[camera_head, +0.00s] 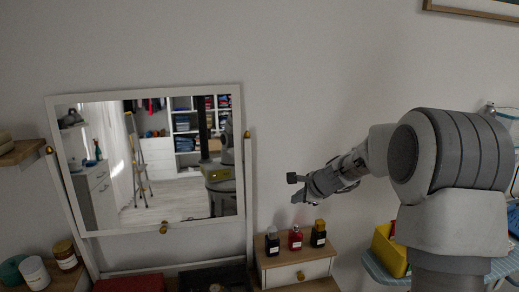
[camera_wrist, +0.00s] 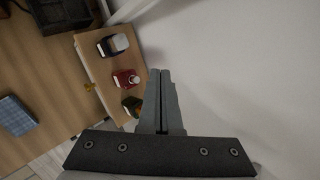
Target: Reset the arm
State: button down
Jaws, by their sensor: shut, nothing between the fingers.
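My gripper (camera_head: 302,190) is at the end of my arm, which reaches in from the right in the head view. It hangs in the air above a small wooden drawer unit, in front of the pale wall. In the wrist view my gripper (camera_wrist: 161,77) has its two fingers together, with nothing between them. Three small bottles stand on the drawer unit (camera_head: 297,273) below it: a dark one (camera_head: 272,243), a red one (camera_head: 295,239) and a black one (camera_head: 318,235). The gripper is apart from all of them.
A white-framed mirror (camera_head: 243,110) stands left of my gripper. Jars (camera_head: 35,272) stand at the lower left. A yellow container (camera_head: 389,250) is at the right, on a blue surface (camera_head: 376,272).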

jog(key=s+a+r+n+g, duration=0.1)
jog(key=s+a+r+n, duration=0.1)
jog(key=s+r+n, duration=0.5)
jog(key=s+a+r+n, duration=0.1)
jog(key=s+r+n, duration=0.2)
jog(key=s, duration=0.8)
jog(key=s+d+n+g+h, duration=0.1)
jog(key=s+d+n+h, duration=0.2)
jog(key=s+n, duration=0.6)
jog(key=s+d+f, duration=0.1)
jog(key=s, duration=1.2)
jog(key=shift+s+d+g+h, duration=0.2)
jog(key=shift+s+g+h, duration=0.1)
jog(key=shift+h, duration=0.1)
